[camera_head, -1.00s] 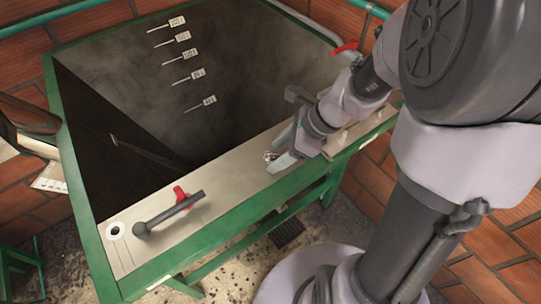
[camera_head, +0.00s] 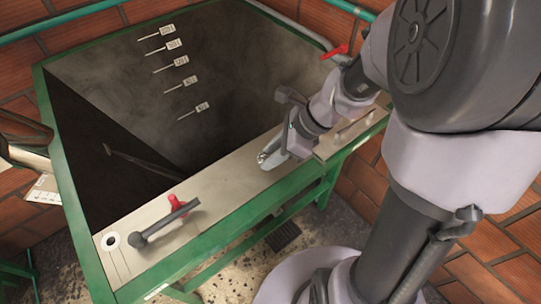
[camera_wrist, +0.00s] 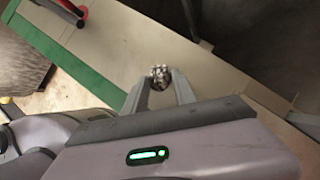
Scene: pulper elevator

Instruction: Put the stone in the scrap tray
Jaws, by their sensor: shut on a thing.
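The stone (camera_wrist: 160,75) is a small, grey, speckled lump between the fingertips of my gripper (camera_wrist: 160,86) in the wrist view. In the head view my gripper (camera_head: 270,161) is over the pale ledge along the green-framed tank's front side, with the stone (camera_head: 264,156) small at its tips. The fingers are shut on the stone. I cannot tell how high it is above the ledge. I cannot make out the scrap tray in either view.
The deep, dark tank (camera_head: 230,75) opens behind the ledge (camera_head: 222,172). A dark handle with a red part (camera_head: 172,214) stands on the ledge's left, near a round hole (camera_head: 110,241). Another red handle (camera_head: 335,51) is at the back right. Brick walls surround the tank.

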